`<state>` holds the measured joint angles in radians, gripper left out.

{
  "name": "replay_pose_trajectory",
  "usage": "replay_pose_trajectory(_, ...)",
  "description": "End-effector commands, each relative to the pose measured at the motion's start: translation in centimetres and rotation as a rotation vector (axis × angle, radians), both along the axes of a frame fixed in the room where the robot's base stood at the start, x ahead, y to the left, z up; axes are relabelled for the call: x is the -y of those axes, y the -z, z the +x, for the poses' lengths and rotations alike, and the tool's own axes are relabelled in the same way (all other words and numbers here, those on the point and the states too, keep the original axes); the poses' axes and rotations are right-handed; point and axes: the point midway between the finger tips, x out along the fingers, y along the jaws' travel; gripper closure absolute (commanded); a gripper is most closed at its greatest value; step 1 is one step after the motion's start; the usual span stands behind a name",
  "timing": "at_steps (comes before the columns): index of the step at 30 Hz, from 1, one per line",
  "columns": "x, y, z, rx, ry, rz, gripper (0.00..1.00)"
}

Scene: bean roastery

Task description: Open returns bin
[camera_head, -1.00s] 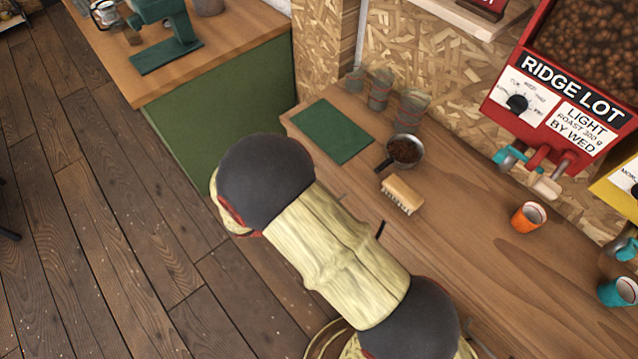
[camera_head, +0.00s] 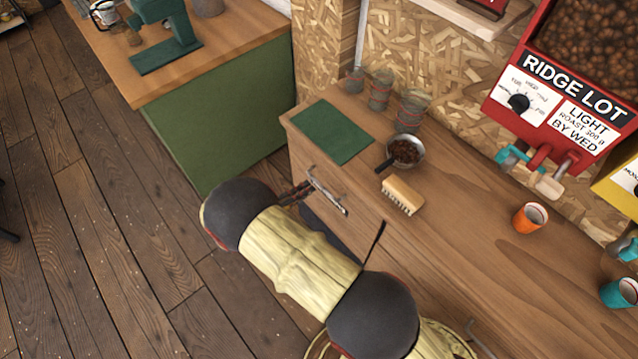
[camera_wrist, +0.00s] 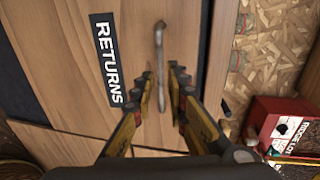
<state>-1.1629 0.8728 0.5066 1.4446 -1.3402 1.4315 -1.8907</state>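The returns bin front (camera_wrist: 125,30) is a wooden panel in the wrist view, with a black RETURNS label (camera_wrist: 108,58) to the left of a metal bar handle (camera_wrist: 159,65). I see no clear gap at the panel's edge. The handle also shows in the head view (camera_head: 328,191), on the counter's front below its top edge. My gripper (camera_wrist: 163,75) is open, with its yellow-and-black fingers on either side of the handle. Whether they touch it I cannot tell. In the head view my gripper (camera_head: 296,193) is beside the handle, partly hidden by my arm.
The counter top (camera_head: 455,235) above carries a green mat (camera_head: 332,132), a brush (camera_head: 402,195), a pan of beans (camera_head: 404,150) and an orange cup (camera_head: 529,218). A green cabinet (camera_head: 220,115) stands to the left. The floor (camera_head: 110,220) at left is clear.

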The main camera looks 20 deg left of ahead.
Motion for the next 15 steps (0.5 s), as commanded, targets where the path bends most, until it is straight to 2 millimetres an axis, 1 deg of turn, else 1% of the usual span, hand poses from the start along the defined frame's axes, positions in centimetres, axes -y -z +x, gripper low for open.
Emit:
replay_pose_trajectory(3,1.2,0.6,1.6,0.001,0.004,0.001,0.85)
replay_pose_trajectory(9,2.7,1.1,3.9,0.001,0.003,0.003,0.85)
replay_pose_trajectory(15,3.4,1.3,5.0,0.000,0.001,0.002,0.85)
